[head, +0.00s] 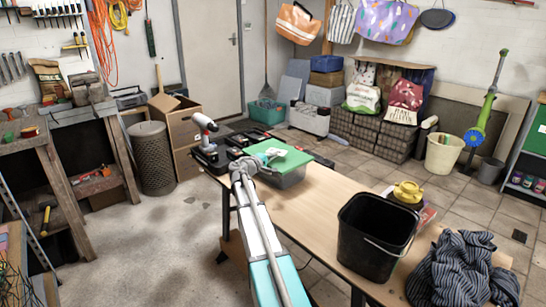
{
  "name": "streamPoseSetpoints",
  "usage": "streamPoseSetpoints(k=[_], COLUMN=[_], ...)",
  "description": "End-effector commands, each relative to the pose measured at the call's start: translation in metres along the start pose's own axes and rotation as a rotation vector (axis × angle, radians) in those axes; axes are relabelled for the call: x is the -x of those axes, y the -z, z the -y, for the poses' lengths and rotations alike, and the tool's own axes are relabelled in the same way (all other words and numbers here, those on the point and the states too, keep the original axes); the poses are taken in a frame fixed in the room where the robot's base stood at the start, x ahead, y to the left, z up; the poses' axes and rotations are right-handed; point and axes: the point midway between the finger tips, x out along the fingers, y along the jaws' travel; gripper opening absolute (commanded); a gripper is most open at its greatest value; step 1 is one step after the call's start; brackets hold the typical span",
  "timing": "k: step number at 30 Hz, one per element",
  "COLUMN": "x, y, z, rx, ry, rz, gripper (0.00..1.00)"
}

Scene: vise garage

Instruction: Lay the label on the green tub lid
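The tub (290,178) stands on the far end of the wooden bench, with its green lid (298,160) on top. A small pale patch (274,152) shows over the lid; it may be the label, but it is too small to be sure. My arm reaches up from the front to the tub's left side. My gripper (262,161) is at the left part of the lid, partly hidden by my own wrist. I cannot tell whether its fingers are open or shut, or whether they touch the lid or the pale patch.
A cordless drill (205,129) and an open dark case (212,156) are left of the tub. A black bucket (370,238), a yellow container (407,193) and a striped cloth (460,270) occupy the bench's near right. The bench middle (325,200) is clear.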

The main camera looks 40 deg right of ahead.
Motion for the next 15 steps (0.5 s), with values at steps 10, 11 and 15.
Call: streamPoseSetpoints(k=[10,11,15], x=[-0.0002,-0.0002,-0.0003], y=[-0.0002,-0.0003,-0.0003], z=[0.0090,0.0096,0.0120], rx=[0.000,0.000,0.000], ry=[0.000,0.000,0.000], rz=[0.000,0.000,0.000], gripper=[0.00,0.00,0.00])
